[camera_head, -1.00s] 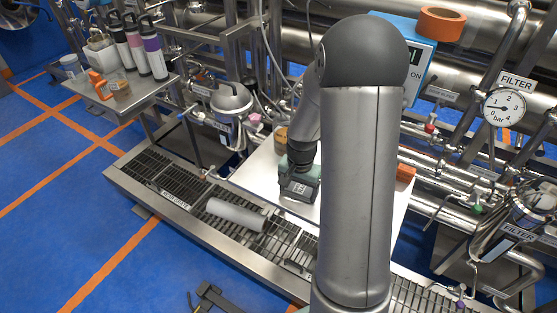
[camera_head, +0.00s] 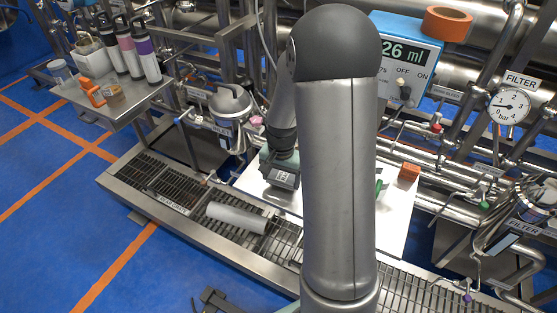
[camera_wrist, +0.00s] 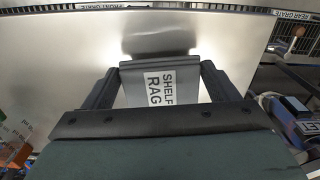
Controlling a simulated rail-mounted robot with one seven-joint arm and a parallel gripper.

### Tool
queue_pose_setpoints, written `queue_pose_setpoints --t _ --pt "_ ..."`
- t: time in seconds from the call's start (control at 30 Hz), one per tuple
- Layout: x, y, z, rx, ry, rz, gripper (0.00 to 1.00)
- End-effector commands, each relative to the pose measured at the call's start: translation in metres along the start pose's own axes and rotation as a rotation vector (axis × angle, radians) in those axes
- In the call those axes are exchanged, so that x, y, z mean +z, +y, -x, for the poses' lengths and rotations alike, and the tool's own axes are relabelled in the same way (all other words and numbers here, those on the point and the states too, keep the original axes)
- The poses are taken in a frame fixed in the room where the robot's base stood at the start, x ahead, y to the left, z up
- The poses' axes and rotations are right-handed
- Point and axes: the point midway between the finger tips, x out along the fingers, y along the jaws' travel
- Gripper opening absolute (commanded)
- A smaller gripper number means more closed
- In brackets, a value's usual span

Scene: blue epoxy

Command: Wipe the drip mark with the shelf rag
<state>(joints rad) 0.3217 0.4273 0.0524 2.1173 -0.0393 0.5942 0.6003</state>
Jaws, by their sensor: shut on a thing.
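In the wrist view my gripper (camera_wrist: 160,67) is shut on the shelf rag (camera_wrist: 190,88), a grey cloth with a white label reading "SHELF RAG". The rag sits between the two dark fingers, in front of a shiny metal shelf surface (camera_wrist: 85,60). I cannot tell whether the rag touches it. In the head view my gripper (camera_head: 283,180) is over the left part of the pale shelf (camera_head: 395,215), and my arm covers much of the shelf. The rag is hidden there. I cannot make out a drip mark for certain; darker patches on the metal may be reflections.
An orange block (camera_head: 409,172) and a green item (camera_head: 378,187) are on the shelf's right part. A grey-white cylinder (camera_head: 237,217) lies on the floor grate (camera_head: 160,190). A side tray (camera_head: 120,108) holds several bottles. Pipes and a blue meter box (camera_head: 408,55) stand behind.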

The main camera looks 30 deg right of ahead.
Motion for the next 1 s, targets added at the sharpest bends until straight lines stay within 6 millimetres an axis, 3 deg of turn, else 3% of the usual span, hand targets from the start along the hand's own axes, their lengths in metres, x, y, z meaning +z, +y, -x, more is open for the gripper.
queue_pose_setpoints --t 0.53,1.0 --pt "0.001 -0.001 0.051 0.001 -0.002 0.003 0.52" --pt "0.001 -0.001 0.055 0.001 -0.003 0.002 0.52"
